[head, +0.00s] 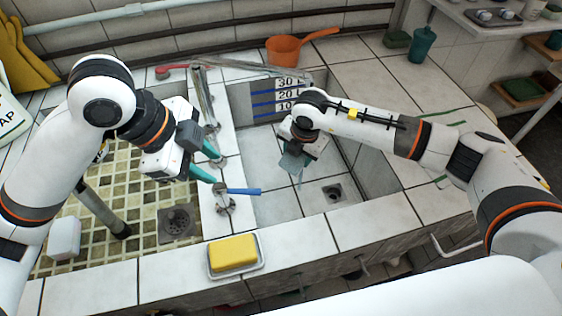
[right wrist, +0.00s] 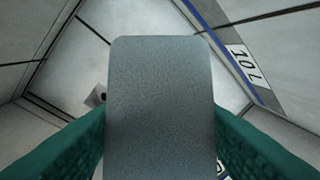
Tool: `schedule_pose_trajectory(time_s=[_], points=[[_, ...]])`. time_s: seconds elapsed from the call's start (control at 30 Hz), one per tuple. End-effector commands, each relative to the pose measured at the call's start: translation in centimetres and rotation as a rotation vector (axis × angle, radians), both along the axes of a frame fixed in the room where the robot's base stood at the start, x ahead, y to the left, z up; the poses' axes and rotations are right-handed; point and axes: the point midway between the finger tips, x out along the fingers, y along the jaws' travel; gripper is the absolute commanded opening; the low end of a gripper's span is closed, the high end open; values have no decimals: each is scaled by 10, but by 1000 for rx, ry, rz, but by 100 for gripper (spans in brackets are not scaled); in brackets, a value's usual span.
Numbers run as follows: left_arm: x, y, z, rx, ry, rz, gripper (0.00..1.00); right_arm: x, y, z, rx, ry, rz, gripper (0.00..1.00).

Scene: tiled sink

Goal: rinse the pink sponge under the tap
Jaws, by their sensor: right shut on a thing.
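No pink sponge is visible. My right gripper (head: 297,148) is shut on a grey, speckled, sponge-like block (head: 291,163), held inside the right basin, above its floor. In the right wrist view the block (right wrist: 160,105) stands between the teal fingers and hides part of the basin. The tap's metal spout (head: 250,68) reaches right over the basin from the divider. A thin pale streak below the block may be water; I cannot tell. My left gripper (head: 220,170) is open and empty at the divider, just above the tap's blue lever (head: 243,191).
A yellow sponge (head: 233,250) lies in a white dish (head: 252,268) on the front ledge. The right basin has a drain (head: 333,192) and a depth scale (head: 287,94). An orange pan (head: 284,51) stands behind. The left basin has a grid floor and a drain (head: 177,222).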

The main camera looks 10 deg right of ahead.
Motion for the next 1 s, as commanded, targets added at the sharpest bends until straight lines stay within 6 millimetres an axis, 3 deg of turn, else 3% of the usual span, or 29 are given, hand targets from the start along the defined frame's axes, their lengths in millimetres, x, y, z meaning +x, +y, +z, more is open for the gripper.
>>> schedule_pose_trajectory(time_s=[0.3, 0.63, 0.77, 1.0], points=[[-14, -45, 11, 206, -42, 12, 34, 0, 0, 0, 0, 0, 0, 34], [-17, -55, 5, 359, -102, 75, 34, 0, 0, 0, 0, 0, 0, 34], [-14, -56, -10, 364, -100, 78, 34, 0, 0, 0, 0, 0, 0, 34], [-5, -58, -57, 364, -99, 78, 34, 0, 0, 0, 0, 0, 0, 34]])
